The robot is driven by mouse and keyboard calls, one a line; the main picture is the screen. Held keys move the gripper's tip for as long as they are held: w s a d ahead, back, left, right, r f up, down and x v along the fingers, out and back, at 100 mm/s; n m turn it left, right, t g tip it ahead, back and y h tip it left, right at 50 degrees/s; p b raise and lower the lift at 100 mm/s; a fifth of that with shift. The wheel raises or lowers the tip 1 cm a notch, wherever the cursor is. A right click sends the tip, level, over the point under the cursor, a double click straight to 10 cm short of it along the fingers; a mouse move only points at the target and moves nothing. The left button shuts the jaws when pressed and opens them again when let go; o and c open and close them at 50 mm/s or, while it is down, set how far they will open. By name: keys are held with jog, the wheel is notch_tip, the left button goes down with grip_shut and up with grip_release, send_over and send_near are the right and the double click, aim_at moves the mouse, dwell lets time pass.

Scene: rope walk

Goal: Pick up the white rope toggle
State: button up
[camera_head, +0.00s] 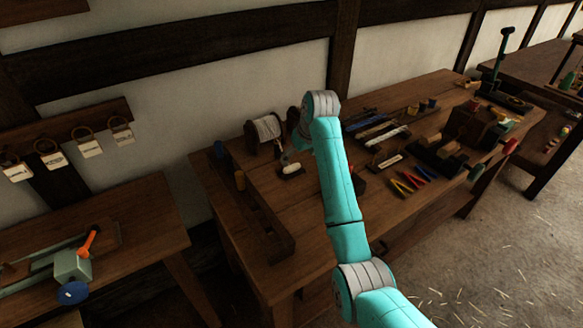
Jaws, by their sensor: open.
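A small white object, which looks like the rope toggle (291,169), lies on the wooden workbench (262,187) in the camera_head view, left of my teal arm. My gripper (284,156) is at the end of the arm, just above and very close to this white object. The gripper is small and dark here and partly hidden by my wrist. It is open. I cannot tell whether its fingers touch the toggle.
A spool of white cord (267,129) stands behind, near the wall. Right of my arm lie several tools, coloured pliers (408,183) and dark wooden blocks (480,124). A raised wooden rail (264,226) runs along the bench's left side. A second bench (130,215) stands left.

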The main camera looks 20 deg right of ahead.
aim_at(293, 167)
jog(key=shift+x, duration=3.05)
jog(key=shift+s+a, duration=0.15)
jog(key=c, duration=1)
